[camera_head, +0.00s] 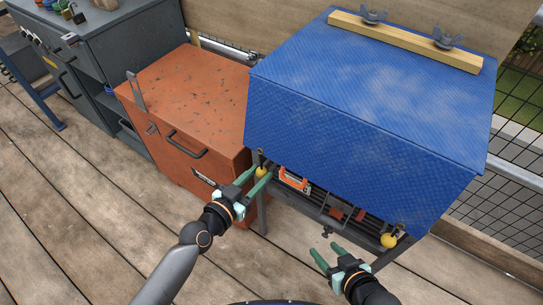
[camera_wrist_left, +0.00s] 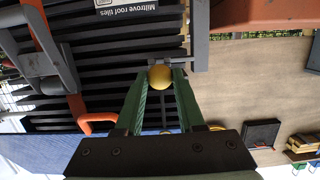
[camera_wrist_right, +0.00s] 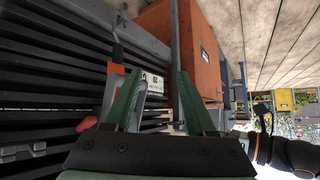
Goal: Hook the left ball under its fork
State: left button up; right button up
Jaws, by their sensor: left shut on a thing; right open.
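The left ball (camera_head: 261,172) is yellow and sits by the lower left corner of the blue tarp (camera_head: 350,120). My left gripper (camera_head: 258,178) is shut on it; in the left wrist view the ball (camera_wrist_left: 160,77) is pinched between the green fingertips (camera_wrist_left: 160,80). A grey metal bracket (camera_wrist_left: 170,60), which may be the fork, lies right behind the ball. I cannot tell whether the ball is under it. A second yellow ball (camera_head: 388,241) hangs at the tarp's right corner. My right gripper (camera_head: 327,258) is open and empty, left of that ball.
An orange cabinet (camera_head: 185,90) stands close on the left. Under the tarp is a rack of dark roof tiles (camera_wrist_left: 100,60) with an orange-handled tool (camera_head: 294,180). A wooden batten (camera_head: 400,40) with two wing nuts lies on top. The deck in front is clear.

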pick_arm(q)
jog(key=shift+s+f+b, duration=0.1)
jog(key=shift+f+b, duration=2.05)
jog(key=shift+f, duration=0.65)
pick_arm(e)
jog(key=shift+w+d+r+n+t+y, duration=0.1)
jog(key=shift+w+r+n+t+y, duration=0.15)
jog(key=shift+w+r+t, duration=1.25)
jog(key=shift+w+d+r+n+t+y, duration=0.2)
jog(key=shift+w+r+t, duration=0.55)
jog(key=shift+r, duration=1.5)
jog(key=shift+w+d+r+n+t+y, duration=0.2)
jog(key=shift+w+r+t, duration=0.9)
jog(key=shift+r, duration=0.75)
jog(key=shift+w+a+r, duration=0.1)
jog(key=shift+w+a, duration=0.1)
pick_arm(q)
jog(key=shift+r+b+x, duration=0.15)
jog(key=shift+b+x, duration=0.1)
jog(key=shift+x, duration=0.9)
jog(key=shift+r+b+x, duration=0.15)
jog(key=shift+b+x, duration=0.05)
jog(key=shift+x, duration=1)
pick_arm(e)
jog(key=shift+s+f, duration=0.1)
jog(key=shift+f, duration=0.5)
pick_arm(q)
jog(key=shift+r, duration=0.1)
pick_arm(e)
jog(key=shift+r, duration=0.2)
